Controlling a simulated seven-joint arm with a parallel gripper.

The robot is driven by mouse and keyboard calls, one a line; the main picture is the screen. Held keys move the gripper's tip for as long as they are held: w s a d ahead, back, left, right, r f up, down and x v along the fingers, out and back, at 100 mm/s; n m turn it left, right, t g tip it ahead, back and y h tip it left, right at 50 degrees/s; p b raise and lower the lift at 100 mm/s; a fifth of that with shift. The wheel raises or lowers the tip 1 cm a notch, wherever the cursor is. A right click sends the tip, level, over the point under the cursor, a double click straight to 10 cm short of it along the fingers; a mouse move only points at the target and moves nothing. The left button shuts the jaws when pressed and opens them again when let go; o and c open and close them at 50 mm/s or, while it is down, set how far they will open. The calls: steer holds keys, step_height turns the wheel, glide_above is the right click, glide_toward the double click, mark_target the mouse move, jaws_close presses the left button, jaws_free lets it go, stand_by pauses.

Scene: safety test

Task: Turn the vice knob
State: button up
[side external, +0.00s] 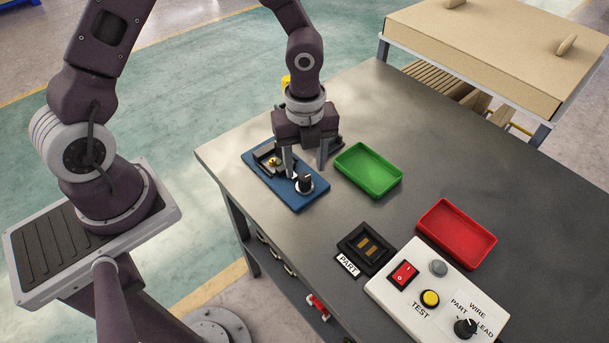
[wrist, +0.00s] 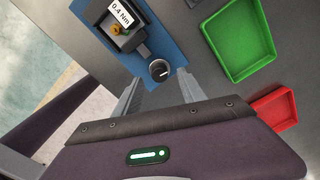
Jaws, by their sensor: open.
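The vice knob (side external: 305,183) is a black knob with a pale base ring near the front right end of the blue vice plate (side external: 310,200). In the wrist view the knob (wrist: 160,70) is round and dark with a white mark. My gripper (side external: 306,172) points down over the plate with its fingers apart. In the wrist view the fingers (wrist: 158,92) show on either side below the knob, with nothing between them. Whether a finger touches the knob I cannot tell. A small brass-coloured part (side external: 274,161) sits in the dark vice, beside a "0.4 Nm" label (wrist: 121,13).
A green tray (side external: 369,184) lies right of the plate and a red tray (side external: 490,246) farther right. A black PART fixture (side external: 347,246) and a white test box (side external: 457,310) stand at the front right. Bare grey tabletop (side external: 400,118) lies behind the trays.

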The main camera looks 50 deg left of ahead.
mark_target(304, 177)
step_height(304, 177, down, 5)
steer(key=shift+r, duration=0.1)
jaws_close()
steer(key=shift+n, duration=0.3)
steer(key=n, duration=0.4)
steer(key=shift+s+n, duration=0.1)
steer(key=shift+n, duration=0.2)
steer(key=n, duration=0.4)
steer(key=shift+n, duration=0.3)
steer(key=n, duration=1)
steer(key=shift+d, duration=0.1)
steer(key=shift+n, duration=0.3)
